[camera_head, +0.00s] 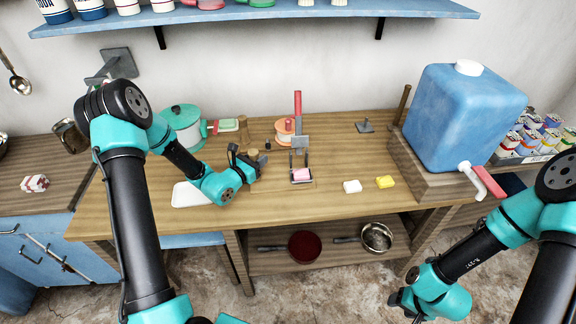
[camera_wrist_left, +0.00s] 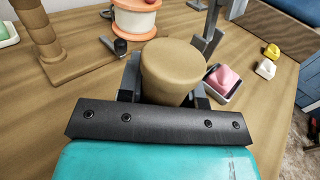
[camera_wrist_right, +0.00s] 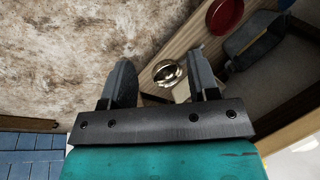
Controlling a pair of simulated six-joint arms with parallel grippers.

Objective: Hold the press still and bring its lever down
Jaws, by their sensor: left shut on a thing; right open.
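The press (camera_head: 301,142) stands on the wooden table, grey, with its red lever (camera_head: 297,103) pointing upright. A pink block (camera_head: 302,174) lies in the tray at its foot; the block also shows in the left wrist view (camera_wrist_left: 226,78). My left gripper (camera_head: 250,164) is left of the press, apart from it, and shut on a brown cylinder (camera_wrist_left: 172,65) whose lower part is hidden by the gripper. My right gripper (camera_head: 402,303) is low in front of the table, far from the press. In the right wrist view it is open and empty (camera_wrist_right: 161,75).
A white block (camera_head: 352,187) and a yellow block (camera_head: 385,182) lie right of the press. An orange-and-white round container (camera_head: 285,131) stands behind it. A blue jug (camera_head: 465,112) stands at the right. Pans (camera_head: 304,246) sit on the lower shelf. The table's front middle is clear.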

